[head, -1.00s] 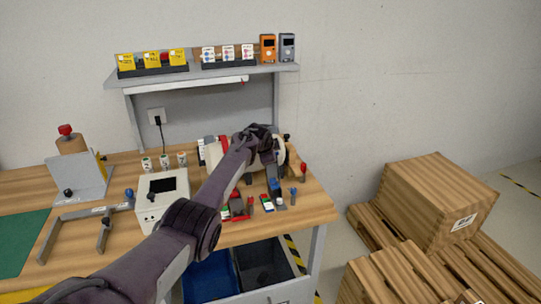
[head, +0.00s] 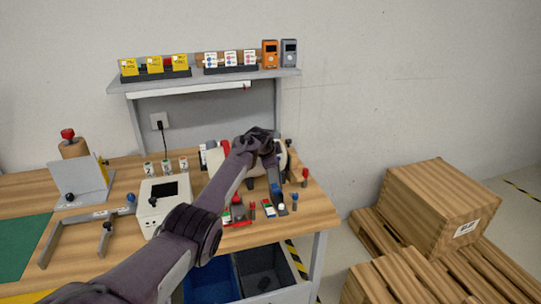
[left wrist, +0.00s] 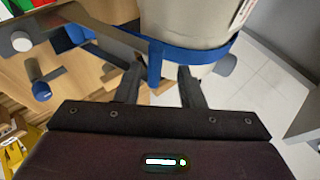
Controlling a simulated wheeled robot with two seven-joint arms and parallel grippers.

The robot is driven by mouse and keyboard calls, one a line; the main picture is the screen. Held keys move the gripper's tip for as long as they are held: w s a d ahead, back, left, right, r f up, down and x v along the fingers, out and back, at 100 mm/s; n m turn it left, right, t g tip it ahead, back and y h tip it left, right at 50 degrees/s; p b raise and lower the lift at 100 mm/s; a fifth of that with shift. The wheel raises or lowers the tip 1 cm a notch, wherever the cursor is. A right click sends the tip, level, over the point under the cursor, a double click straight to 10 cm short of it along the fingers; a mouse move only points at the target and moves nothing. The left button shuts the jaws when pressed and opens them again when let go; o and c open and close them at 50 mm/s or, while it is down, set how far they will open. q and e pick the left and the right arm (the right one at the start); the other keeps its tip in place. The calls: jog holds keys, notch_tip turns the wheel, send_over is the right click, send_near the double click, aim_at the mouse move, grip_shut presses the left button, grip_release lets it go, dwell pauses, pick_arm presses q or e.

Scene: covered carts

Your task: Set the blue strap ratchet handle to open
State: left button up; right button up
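A blue strap (left wrist: 205,54) runs round a pale cylinder (left wrist: 185,18) in the left wrist view. A blue upright piece (left wrist: 154,64) and a grey metal plate (left wrist: 105,32) sit at its left part. My left gripper (left wrist: 160,74) has its fingers apart, with the blue piece in the gap and space visible on the right side. In the head view, my left gripper (head: 262,137) is at the cylinder (head: 225,162), mostly hidden by my arm. A dark bar with a blue part (head: 277,190) hangs in front there; the handle's exact angle is unclear. My right gripper is out of view.
The wooden bench (head: 312,212) holds a white box with a screen (head: 160,204), a grey bracket (head: 85,185) and several small red, green and blue parts. A shelf (head: 210,81) stands behind.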

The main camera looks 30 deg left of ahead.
pick_arm(q)
jog(key=shift+s+d+r, duration=0.1)
jog(key=shift+s+r, duration=0.2)
jog(key=v, duration=0.7)
jog(key=shift+b, duration=0.35)
